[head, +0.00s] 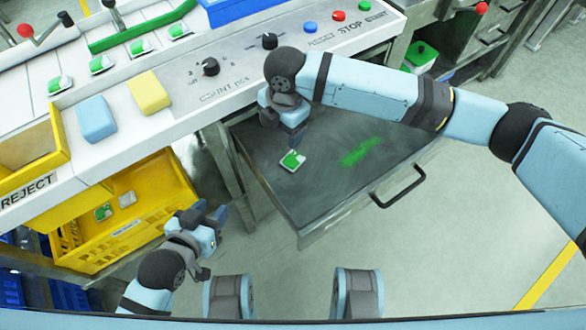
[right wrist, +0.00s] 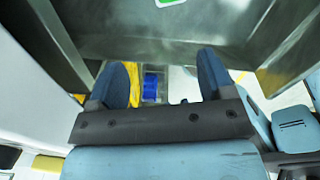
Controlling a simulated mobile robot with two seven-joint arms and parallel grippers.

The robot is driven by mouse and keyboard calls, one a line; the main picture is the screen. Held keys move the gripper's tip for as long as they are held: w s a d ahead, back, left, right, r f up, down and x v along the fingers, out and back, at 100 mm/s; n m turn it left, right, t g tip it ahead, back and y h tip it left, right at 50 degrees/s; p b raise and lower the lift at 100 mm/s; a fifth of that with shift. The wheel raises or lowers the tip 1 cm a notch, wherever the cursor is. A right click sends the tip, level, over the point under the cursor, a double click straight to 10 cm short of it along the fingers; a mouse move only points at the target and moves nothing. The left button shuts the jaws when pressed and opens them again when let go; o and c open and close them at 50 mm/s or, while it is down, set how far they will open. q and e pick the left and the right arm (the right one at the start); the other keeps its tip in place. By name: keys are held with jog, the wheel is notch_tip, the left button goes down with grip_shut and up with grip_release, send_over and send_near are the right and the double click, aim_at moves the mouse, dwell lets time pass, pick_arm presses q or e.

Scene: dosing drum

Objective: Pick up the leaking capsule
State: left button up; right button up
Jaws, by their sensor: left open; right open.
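A green-and-white capsule (head: 292,161) lies in the open grey drawer (head: 330,195), near its left side. A bright green smear (head: 360,152) is on the drawer floor to its right. My right gripper (head: 288,128) is just beyond the capsule in the head view, apart from it. In the right wrist view the right gripper (right wrist: 163,85) is open with nothing between its fingers, and the capsule (right wrist: 170,2) shows only as a sliver at the top edge. My left gripper (head: 212,214) is open and empty, left of the drawer by the yellow bin.
A yellow reject bin (head: 105,250) holding capsules stands at the left. On the bench lie a blue block (head: 96,118), a yellow block (head: 148,92) and several green-and-white capsules. The drawer handle (head: 400,187) sticks out at the front. Control knobs (head: 210,66) line the panel above.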

jog(key=h+b, duration=0.1)
jog(key=b, duration=0.1)
send_over(291, 160)
jog(key=shift+n, duration=0.3)
jog(key=f, duration=0.8)
jog(key=shift+a, duration=0.3)
jog(key=shift+f+b, duration=0.3)
jog(key=shift+f, duration=0.15)
jog(key=f, duration=0.1)
jog(key=f+b, duration=0.1)
jog(key=f, duration=0.2)
jog(key=shift+d+f+b, duration=0.25)
jog(key=shift+d+b, duration=0.1)
jog(key=shift+b, duration=0.05)
jog(key=shift+f, duration=0.25)
pick_arm(q)
jog(key=d+r+t, duration=0.1)
jog(key=w+r+t+h, duration=0.1)
jog(key=w+d+r, duration=0.1)
jog(key=r, duration=0.1)
jog(key=shift+d+t+h, duration=0.3)
jog(key=shift+t+h, duration=0.1)
pick_arm(e)
jog(key=shift+c, duration=0.2)
jog(key=c, duration=1)
